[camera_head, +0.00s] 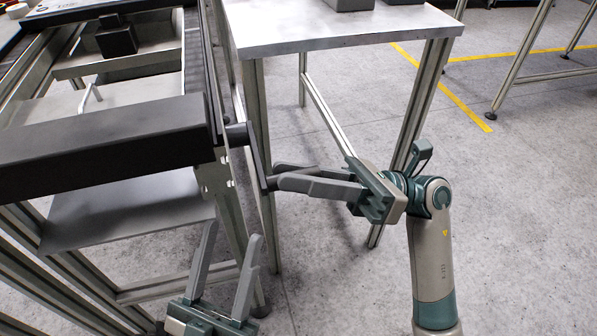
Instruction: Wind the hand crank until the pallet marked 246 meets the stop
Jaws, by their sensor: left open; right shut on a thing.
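The hand crank (256,155) is a dark arm on a shaft at the right side of the conveyor frame, hanging down and slightly right. My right gripper (272,178) comes in from the right and is shut on the crank's handle, which its fingers mostly hide. My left gripper (232,233) is open and empty, below the crank near the conveyor's leg. A dark pallet (62,16) lies on the conveyor at the top left, cut by the picture edge; its marking is too small to read. I cannot tell which part is the stop.
The conveyor's thick dark end beam (100,140) crosses the left side. A grey-topped table (330,28) with grey bins (348,4) stands close behind the crank.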

